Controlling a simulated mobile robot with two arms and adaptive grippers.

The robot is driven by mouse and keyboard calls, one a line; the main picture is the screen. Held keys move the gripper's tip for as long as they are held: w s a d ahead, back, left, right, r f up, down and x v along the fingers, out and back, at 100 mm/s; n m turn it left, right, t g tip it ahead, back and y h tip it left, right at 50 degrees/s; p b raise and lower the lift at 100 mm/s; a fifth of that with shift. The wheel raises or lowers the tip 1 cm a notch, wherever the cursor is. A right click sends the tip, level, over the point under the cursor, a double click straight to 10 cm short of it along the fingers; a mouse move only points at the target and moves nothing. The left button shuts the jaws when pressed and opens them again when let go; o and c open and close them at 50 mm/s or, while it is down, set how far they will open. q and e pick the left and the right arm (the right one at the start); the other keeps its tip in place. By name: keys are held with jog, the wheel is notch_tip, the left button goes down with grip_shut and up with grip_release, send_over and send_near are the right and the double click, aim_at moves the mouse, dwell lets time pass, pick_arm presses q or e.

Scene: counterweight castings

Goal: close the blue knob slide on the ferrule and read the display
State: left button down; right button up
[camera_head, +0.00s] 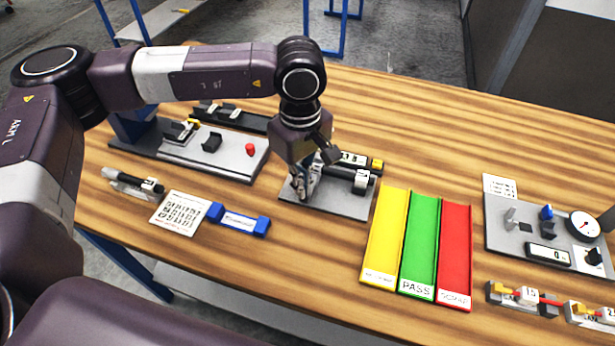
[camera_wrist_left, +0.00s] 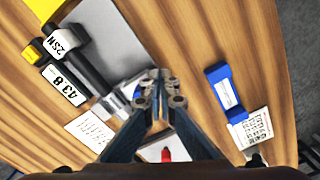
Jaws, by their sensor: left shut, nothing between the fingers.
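My left gripper (camera_head: 302,190) is shut and empty, pointing down at the left end of the middle grey fixture plate (camera_head: 335,198). In the left wrist view its fingertips (camera_wrist_left: 160,88) are close together beside small silvery parts (camera_wrist_left: 122,98) of that fixture. The fixture carries a dark cylinder (camera_head: 340,172) and a display (camera_head: 355,158), which seems to read 43.8 in the left wrist view (camera_wrist_left: 64,84). A blue knob (camera_head: 547,211) stands on the right grey plate (camera_head: 500,230), near a display (camera_head: 548,254) showing what looks like 0. I cannot make out a ferrule. My right gripper is not in view.
Yellow (camera_head: 385,240), green (camera_head: 420,245) and red (camera_head: 455,250) trays lie right of the middle fixture. A long fixture with a red button (camera_head: 250,149) stands behind left. A printed card (camera_head: 179,212) and a blue-ended block (camera_head: 239,220) lie in front left. The back right wood is clear.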

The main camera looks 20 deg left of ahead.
pick_arm(q)
jog(key=shift+w+b, duration=0.3)
jog(key=shift+w, duration=0.65)
jog(key=shift+w+r+b, duration=0.15)
jog(key=shift+b, duration=0.2)
dwell(1.4)
jog(key=shift+b, duration=0.35)
dwell(0.5)
jog(key=shift+s+r+p, duration=0.2)
jog(key=shift+r+p, duration=1.25)
jog(key=shift+r, duration=1.9)
